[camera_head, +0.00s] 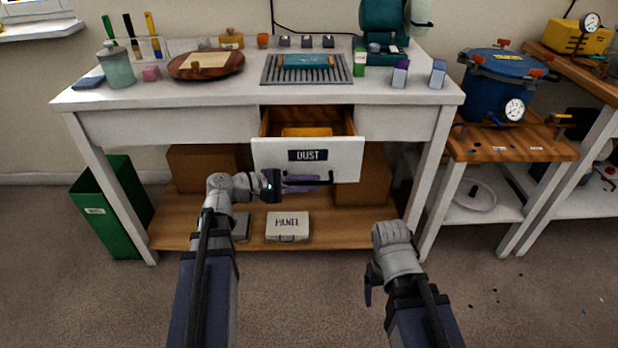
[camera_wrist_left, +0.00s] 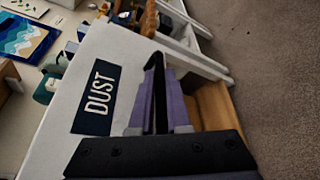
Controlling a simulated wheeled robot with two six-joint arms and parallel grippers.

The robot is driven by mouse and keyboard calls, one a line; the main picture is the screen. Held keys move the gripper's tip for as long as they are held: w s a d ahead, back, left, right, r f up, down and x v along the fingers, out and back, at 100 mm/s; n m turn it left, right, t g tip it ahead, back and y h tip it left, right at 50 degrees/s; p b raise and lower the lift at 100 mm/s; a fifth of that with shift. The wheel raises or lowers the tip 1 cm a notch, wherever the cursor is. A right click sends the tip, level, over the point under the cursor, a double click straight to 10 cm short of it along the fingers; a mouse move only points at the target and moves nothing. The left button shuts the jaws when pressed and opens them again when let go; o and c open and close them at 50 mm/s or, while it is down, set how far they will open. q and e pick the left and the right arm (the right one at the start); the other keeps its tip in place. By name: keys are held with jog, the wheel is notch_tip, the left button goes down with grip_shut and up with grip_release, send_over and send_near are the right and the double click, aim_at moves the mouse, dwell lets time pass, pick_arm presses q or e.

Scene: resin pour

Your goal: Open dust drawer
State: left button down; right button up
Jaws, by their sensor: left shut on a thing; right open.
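The dust drawer (camera_head: 340,163) is a white front with a dark "DUST" label, set under the middle of the white workbench. It stands pulled out, with its wooden inside and a yellow thing (camera_head: 306,132) in it showing. My left gripper (camera_head: 308,182) is at the drawer's front, shut on the dark handle (camera_head: 328,180). In the left wrist view the purple fingers (camera_wrist_left: 160,100) close around the dark handle bar beside the label (camera_wrist_left: 97,92). My right gripper (camera_head: 370,284) is low in front of the bench, apart from the drawer, open and empty.
The workbench top (camera_head: 210,92) holds a round wooden board, jars, a grille with a blue piece and small blocks. A lower shelf (camera_head: 345,228) bears boxes and a "PANEL" case (camera_head: 287,227). A green bin (camera_head: 112,208) stands left; a blue pot (camera_head: 495,82) stands right.

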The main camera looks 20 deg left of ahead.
pick_arm(q)
jog(key=c, duration=0.9)
grip_release()
jog(key=shift+p+v, duration=0.85)
jog(key=shift+v, duration=3.1)
jog(key=shift+w, duration=0.1)
